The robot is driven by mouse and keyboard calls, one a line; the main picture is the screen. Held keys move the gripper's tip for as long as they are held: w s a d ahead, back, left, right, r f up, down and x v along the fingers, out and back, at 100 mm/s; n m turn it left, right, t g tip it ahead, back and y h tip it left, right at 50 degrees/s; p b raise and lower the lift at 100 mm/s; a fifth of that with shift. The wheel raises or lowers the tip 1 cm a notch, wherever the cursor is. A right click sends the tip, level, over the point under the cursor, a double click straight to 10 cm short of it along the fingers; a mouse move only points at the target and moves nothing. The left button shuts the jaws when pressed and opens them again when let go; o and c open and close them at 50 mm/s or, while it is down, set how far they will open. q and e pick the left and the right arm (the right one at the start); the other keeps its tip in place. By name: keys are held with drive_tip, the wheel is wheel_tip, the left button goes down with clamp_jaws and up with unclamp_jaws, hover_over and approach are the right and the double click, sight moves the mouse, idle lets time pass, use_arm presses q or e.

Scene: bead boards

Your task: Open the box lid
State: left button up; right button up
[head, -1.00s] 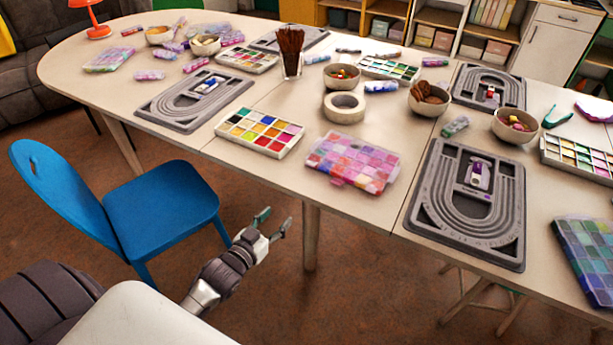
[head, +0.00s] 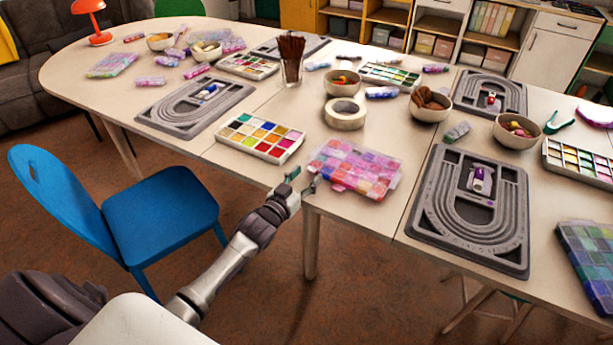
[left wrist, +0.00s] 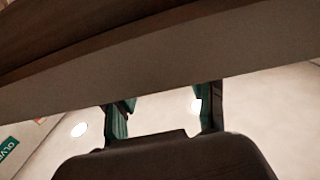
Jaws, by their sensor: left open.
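The box (head: 352,168) is a flat, clear case of pink, purple and red beads. It lies near the table's front edge, and its lid looks shut. My left gripper (head: 303,182) is open and empty at that edge, just left of the box's front left corner. Whether it touches the box or table, I cannot tell. In the left wrist view its two fingers (left wrist: 164,112) stand apart below a broad pale band, likely the table edge. The box does not show there. My right gripper is out of view.
A white tray of coloured beads (head: 260,138) lies left of the box. A blue chair (head: 160,212) stands left of my left arm.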

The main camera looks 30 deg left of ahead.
use_arm(q)
drive_tip(key=shift+w, duration=0.4)
drive_tip(key=shift+c, duration=0.3)
clamp_jaws()
